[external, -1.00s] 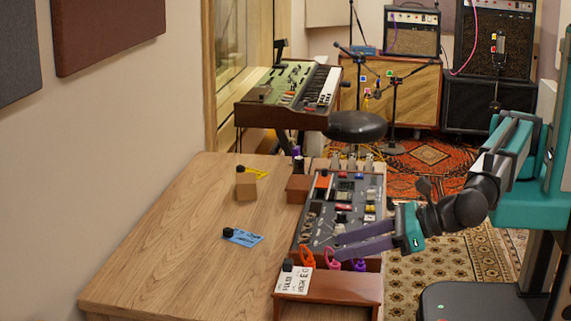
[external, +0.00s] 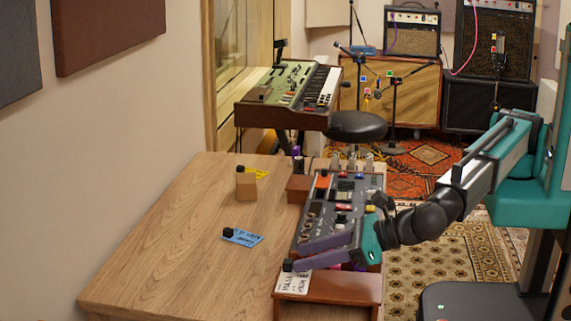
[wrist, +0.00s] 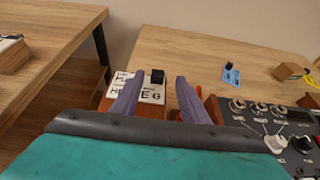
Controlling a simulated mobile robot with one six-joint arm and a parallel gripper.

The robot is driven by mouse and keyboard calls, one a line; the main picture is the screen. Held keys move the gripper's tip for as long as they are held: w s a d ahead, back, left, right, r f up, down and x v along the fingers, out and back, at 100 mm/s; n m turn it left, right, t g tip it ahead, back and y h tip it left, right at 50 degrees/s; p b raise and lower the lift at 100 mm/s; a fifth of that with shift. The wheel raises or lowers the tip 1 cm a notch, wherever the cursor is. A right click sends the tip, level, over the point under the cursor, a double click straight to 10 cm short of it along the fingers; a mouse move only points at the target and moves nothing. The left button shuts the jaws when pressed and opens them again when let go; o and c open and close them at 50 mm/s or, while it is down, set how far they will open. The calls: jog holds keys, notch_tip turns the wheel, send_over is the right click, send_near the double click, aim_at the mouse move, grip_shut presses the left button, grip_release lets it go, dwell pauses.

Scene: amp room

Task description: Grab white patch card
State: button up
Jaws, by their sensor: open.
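The white patch card (external: 294,283) has dark lettering and a small black block on it, and lies on the small reddish-brown wooden stand (external: 328,287) at the front of the table. My gripper (external: 288,256) is open and reaches in from the right, its purple fingers by the card's black block. In the wrist view the white card (wrist: 152,95) and its black block (wrist: 157,76) show between the fingertips of my gripper (wrist: 158,82). The left finger covers part of the card. I cannot tell whether a finger touches the block.
A blue card (external: 243,237) with a black block lies on the table (external: 180,250) to the left. A yellow card (external: 258,173) sits by a small wooden block (external: 246,188) further back. The effects board (external: 335,205) stands beside the stand. The table's left part is clear.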

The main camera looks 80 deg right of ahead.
aim_at(288, 255)
jog(key=shift+a+p+x, duration=0.2)
jog(key=shift+p+x, duration=0.1)
jog(key=shift+x, duration=2.25)
jog(key=shift+r, duration=0.1)
grip_shut()
